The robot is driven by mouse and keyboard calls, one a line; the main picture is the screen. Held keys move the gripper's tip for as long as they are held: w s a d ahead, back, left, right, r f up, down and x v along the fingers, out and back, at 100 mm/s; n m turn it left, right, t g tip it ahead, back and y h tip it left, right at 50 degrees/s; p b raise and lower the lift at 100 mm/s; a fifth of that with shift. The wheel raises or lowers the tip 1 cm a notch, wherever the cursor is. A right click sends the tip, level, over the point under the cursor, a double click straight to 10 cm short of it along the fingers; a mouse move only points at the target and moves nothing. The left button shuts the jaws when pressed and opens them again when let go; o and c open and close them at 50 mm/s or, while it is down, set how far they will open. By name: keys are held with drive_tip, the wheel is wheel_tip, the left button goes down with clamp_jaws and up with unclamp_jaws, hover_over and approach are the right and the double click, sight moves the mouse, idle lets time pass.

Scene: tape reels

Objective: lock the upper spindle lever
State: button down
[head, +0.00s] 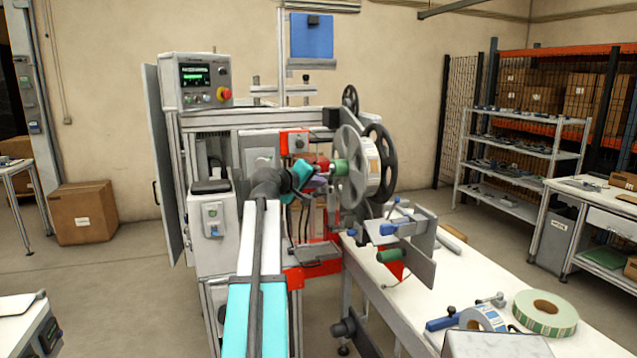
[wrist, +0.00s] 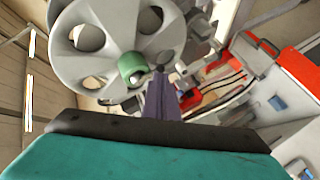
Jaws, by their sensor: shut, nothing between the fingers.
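The upper spindle has a green hub (head: 340,166) at the centre of a large grey reel (head: 352,185) on the machine. In the wrist view the green hub (wrist: 131,68) sits left of the fingertips, in front of the spoked grey reel (wrist: 85,40). My gripper (head: 320,180) is at the end of the turquoise and grey arm, just left of and slightly below the hub. In the wrist view my gripper (wrist: 158,80) shows narrow purple-grey fingers, closed together and empty, their tips close beside the hub. I cannot make out the lever clearly, nor whether the fingertips touch it.
A second green spindle (head: 390,255) with blue-handled parts stands lower right. A black wheel (head: 379,150) is behind the grey reel. The white table (head: 470,275) carries a green-edged tape roll (head: 545,312) and a smaller roll. Red machine parts (wrist: 300,68) lie right in the wrist view.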

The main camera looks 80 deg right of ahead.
drive_tip(key=w+a+b, duration=0.1)
drive_tip(key=w+a, duration=0.3)
drive_tip(key=a, duration=0.7)
drive_tip(key=shift+w+r+b, duration=0.2)
drive_tip(key=shift+b, duration=0.1)
drive_tip(key=shift+w+a, duration=0.1)
